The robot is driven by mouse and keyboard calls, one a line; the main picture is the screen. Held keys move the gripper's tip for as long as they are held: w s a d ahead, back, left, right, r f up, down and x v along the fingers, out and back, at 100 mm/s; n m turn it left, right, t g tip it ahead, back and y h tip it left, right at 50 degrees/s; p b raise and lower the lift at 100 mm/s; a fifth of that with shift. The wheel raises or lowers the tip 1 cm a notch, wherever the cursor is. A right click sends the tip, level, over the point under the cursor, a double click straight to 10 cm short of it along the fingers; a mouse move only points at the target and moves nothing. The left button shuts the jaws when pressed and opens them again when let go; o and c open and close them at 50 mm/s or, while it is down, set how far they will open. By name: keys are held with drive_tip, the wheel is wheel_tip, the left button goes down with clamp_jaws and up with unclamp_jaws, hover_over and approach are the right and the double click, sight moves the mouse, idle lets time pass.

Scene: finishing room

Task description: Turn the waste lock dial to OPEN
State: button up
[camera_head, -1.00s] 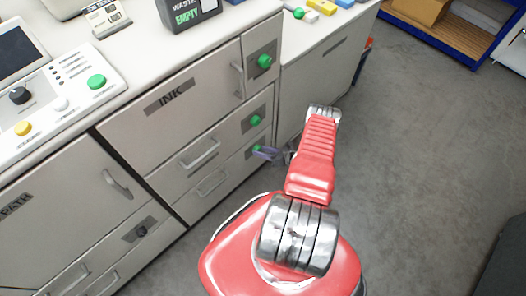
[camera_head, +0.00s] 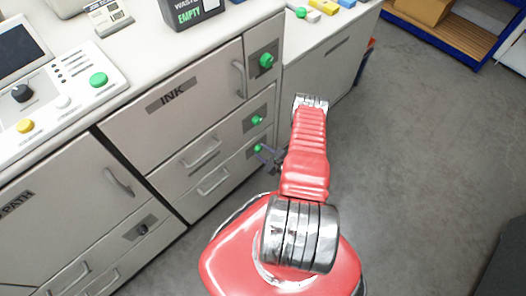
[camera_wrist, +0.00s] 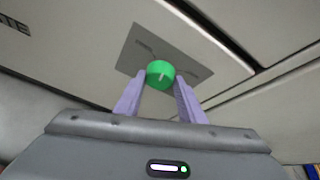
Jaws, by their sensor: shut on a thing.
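The green lock dial (camera_head: 257,148) sits on a dark plate at the right end of the lowest drawer under the INK drawer. In the wrist view the dial (camera_wrist: 161,74) shows a short pale mark on its face, on a grey plate (camera_wrist: 140,48) with faint markings I cannot read. My gripper (camera_wrist: 160,92) has its two lilac fingers on either side of the dial and is shut on it. In the head view my gripper (camera_head: 268,157) is small and partly hidden behind my red arm.
Two more green dials, an upper one (camera_head: 265,60) and a middle one (camera_head: 256,119), sit above on the same cabinet. Drawer handles (camera_head: 212,182) stick out to the left. A waste box (camera_head: 190,12) reading EMPTY stands on top.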

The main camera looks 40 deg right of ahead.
drive_tip(key=n+h, duration=0.2)
drive_tip(key=shift+a+f+n, duration=0.2)
drive_tip(key=shift+a+n, duration=0.1)
drive_tip(key=shift+a, duration=0.1)
drive_tip(key=shift+a+f+n+t+h, duration=0.15)
drive_tip(key=shift+n+t+h, duration=0.35)
drive_tip(key=shift+n+h, duration=0.4)
drive_tip(key=o, duration=1)
drive_tip(key=shift+o, duration=0.2)
drive_tip(key=shift+s+r, duration=0.25)
drive_tip(key=shift+s, duration=0.2)
drive_tip(key=v, duration=1.2)
drive_tip(key=shift+s+a, duration=0.3)
drive_tip(key=shift+s, duration=0.1)
